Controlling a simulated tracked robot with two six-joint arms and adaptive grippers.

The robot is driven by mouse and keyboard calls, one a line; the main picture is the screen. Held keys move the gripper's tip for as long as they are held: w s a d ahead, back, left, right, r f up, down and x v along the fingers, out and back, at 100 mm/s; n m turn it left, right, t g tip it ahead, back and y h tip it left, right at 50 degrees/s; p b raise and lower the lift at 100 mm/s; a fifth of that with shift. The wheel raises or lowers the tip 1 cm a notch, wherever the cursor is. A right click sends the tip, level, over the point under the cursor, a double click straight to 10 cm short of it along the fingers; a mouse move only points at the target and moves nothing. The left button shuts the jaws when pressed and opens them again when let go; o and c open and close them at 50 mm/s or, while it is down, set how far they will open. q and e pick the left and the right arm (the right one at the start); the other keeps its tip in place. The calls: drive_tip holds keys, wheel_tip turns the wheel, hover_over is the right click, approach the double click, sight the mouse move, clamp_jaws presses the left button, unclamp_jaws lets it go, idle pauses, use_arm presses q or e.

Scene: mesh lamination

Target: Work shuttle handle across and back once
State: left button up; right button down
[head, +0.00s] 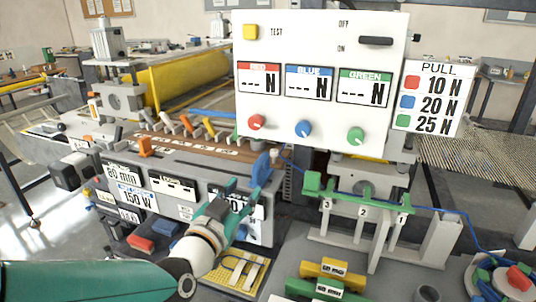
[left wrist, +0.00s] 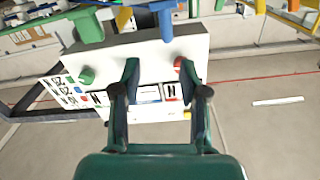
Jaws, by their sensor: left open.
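No part is labelled as the shuttle handle, so I cannot tell for sure which it is. A blue upright paddle-like piece (head: 261,167) stands at the right end of the brown bed (head: 195,145), just beyond my left gripper (head: 246,184). An orange handle (head: 146,146) stands at the bed's left front. My left gripper is open, with its fingers pointing up toward the machine. In the left wrist view, my left gripper (left wrist: 157,75) has its fingers apart with nothing between them, and a blue piece (left wrist: 165,22) shows beyond the tips. My right gripper is not visible.
A white panel (head: 320,40) with red, blue and green knobs overhangs close to my left gripper. A green rack (head: 360,198) numbered 1 to 3 stands to the right. Coloured blocks (head: 335,268) lie at the front. Several coloured levers (head: 187,125) line the bed.

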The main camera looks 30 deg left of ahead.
sight(265, 153)
use_arm(q)
drive_tip(key=p+x, duration=0.1)
drive_tip(key=x, duration=0.4)
drive_tip(key=p+x, duration=0.1)
drive_tip(key=x, duration=0.4)
drive_tip(key=a+p+x, duration=0.1)
drive_tip(key=x, duration=0.4)
drive_tip(key=shift+w, duration=0.25)
clamp_jaws()
